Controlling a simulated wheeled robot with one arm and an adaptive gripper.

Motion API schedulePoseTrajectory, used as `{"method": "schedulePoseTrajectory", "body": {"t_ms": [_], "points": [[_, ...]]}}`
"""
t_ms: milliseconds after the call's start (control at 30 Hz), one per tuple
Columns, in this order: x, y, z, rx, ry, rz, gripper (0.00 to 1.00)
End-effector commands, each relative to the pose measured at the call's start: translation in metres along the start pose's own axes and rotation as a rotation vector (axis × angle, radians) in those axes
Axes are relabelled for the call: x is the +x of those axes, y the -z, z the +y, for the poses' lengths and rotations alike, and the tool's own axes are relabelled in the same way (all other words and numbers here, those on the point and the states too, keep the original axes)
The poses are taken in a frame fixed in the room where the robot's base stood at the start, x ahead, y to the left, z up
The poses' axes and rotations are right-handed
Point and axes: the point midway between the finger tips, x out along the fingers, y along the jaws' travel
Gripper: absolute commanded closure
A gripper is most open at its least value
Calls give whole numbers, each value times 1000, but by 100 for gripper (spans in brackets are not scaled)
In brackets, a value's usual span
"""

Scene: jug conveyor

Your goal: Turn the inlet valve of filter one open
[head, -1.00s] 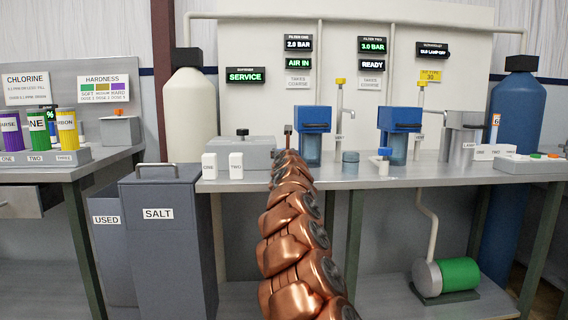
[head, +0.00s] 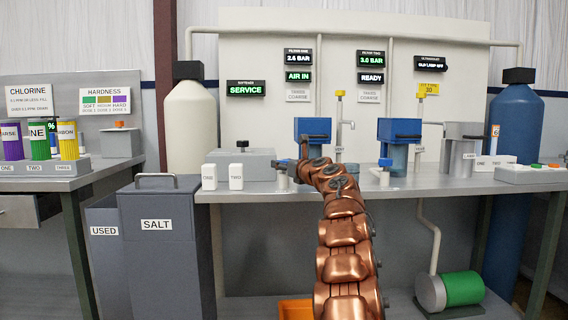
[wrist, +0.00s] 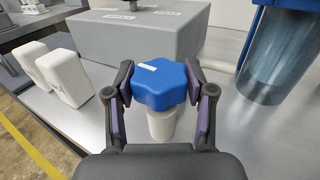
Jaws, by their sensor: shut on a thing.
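My gripper (wrist: 161,84) is shut on a blue lobed knob (wrist: 163,90), one pad against each side. The knob sits upright on a short white stem (wrist: 161,125) on the steel bench and has a small white mark on top. In the head view my gripper (head: 293,164) is between the grey box and the blue-topped filter (head: 314,128) under the filter one sign (head: 298,57). The stem shows there too (head: 282,181), but the knob is mostly hidden. The sign reads about 2.6 BAR and AIR IN.
A grey box (wrist: 130,40) stands behind the knob, two white blocks (wrist: 60,76) stand left, and the clear filter bowl (wrist: 283,55) is right. Another blue-topped knob (head: 384,163) stands further right. An orange bin (head: 295,309) is on the lower shelf.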

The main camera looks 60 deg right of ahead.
Motion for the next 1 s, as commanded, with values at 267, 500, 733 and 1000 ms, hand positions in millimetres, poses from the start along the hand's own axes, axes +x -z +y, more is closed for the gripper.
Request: {"method": "schedulePoseTrajectory", "body": {"t_ms": [267,500,733,1000], "points": [[1,-2,1,1,-82,-2,81],[0,-2,0,1,-111,-3,81],[0,-2,1,1,-121,-3,81],[0,-2,1,0,-121,-3,81]]}}
